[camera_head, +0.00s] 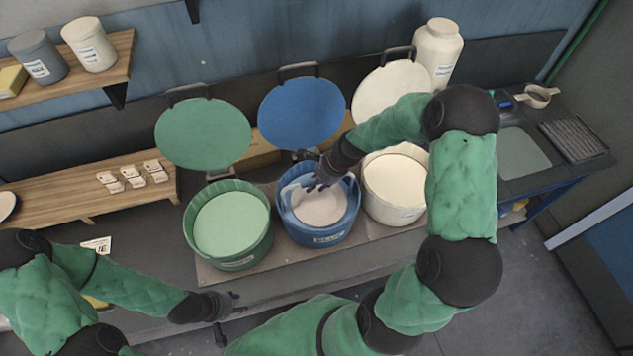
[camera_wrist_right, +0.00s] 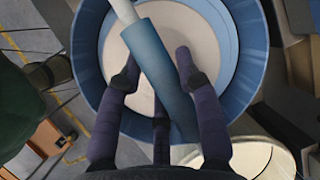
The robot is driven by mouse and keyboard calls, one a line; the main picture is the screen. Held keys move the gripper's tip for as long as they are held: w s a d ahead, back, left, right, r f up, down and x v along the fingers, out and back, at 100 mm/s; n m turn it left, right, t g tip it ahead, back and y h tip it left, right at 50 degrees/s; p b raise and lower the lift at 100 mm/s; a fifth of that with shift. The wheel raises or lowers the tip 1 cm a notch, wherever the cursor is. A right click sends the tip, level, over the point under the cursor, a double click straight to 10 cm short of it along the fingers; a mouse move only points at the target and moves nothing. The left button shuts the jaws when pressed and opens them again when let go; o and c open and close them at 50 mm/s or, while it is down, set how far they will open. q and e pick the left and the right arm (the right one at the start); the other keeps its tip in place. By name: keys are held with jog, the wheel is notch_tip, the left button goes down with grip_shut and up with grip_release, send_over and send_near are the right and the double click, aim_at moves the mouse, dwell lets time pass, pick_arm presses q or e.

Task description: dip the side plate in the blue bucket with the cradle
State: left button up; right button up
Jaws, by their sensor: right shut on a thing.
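The blue bucket (camera_head: 318,238) stands in the middle of three buckets, with its lid open behind it. My right gripper (camera_head: 322,178) is over its mouth, shut on the blue handle (camera_wrist_right: 158,65) of the cradle. A pale rod (camera_wrist_right: 124,10) runs out of the handle; the cradle's far end is not clear. A pale round surface (camera_head: 320,207) shows inside the bucket and fills much of the right wrist view; I cannot tell whether it is the side plate or the bucket's contents. My left gripper (camera_head: 228,303) is away from the buckets, near the counter's front edge; its jaw state is unclear.
The green bucket (camera_head: 232,258) stands close on the left and the white bucket (camera_head: 395,210) close on the right, with open lids behind. A wooden shelf with small white pieces (camera_head: 133,178) is at left. A sink (camera_head: 522,153) and ribbed rack (camera_head: 573,140) are at right.

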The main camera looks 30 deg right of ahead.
jog(key=shift+f+b, duration=2.25)
jog(key=shift+f, duration=1)
dwell(0.7)
jog(key=shift+r+p, duration=7.95)
jog(key=shift+r, duration=0.85)
